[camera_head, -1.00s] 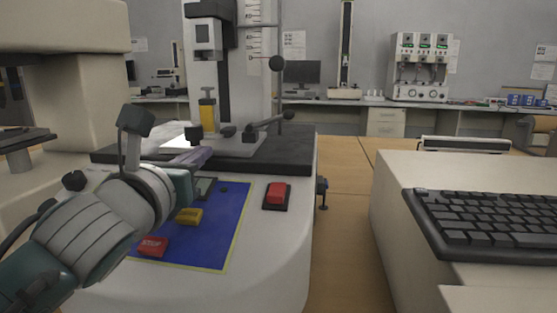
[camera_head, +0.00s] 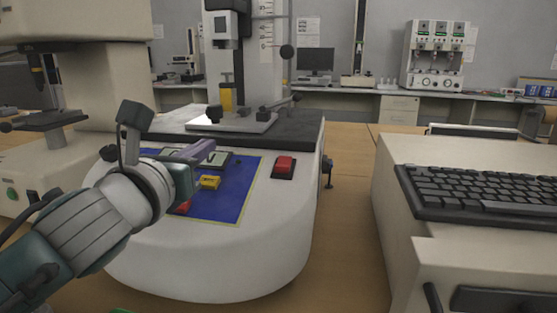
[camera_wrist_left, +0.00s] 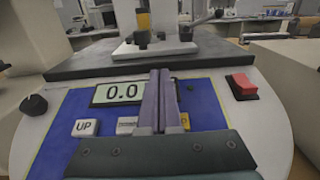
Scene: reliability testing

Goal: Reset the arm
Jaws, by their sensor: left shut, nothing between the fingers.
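My left gripper (camera_head: 204,152) comes in from the left in the head view, above the blue control panel (camera_head: 234,203) of the testing machine. Its purple fingers are closed together with nothing between them; they also show in the left wrist view (camera_wrist_left: 158,100). The panel carries a display (camera_wrist_left: 118,92) reading 0.0, a white UP button (camera_wrist_left: 86,127), a yellow button (camera_head: 209,182) and a red button (camera_head: 183,207), partly hidden by my gripper. A larger red switch (camera_head: 284,165) sits right of the panel. My right gripper is not in view.
The machine's dark platform (camera_head: 290,128) and column (camera_head: 268,50) stand behind the panel. A black keyboard (camera_head: 480,190) lies on a pale unit at the right. Another machine (camera_head: 100,90) stands at the left. Wooden surface shows between the units.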

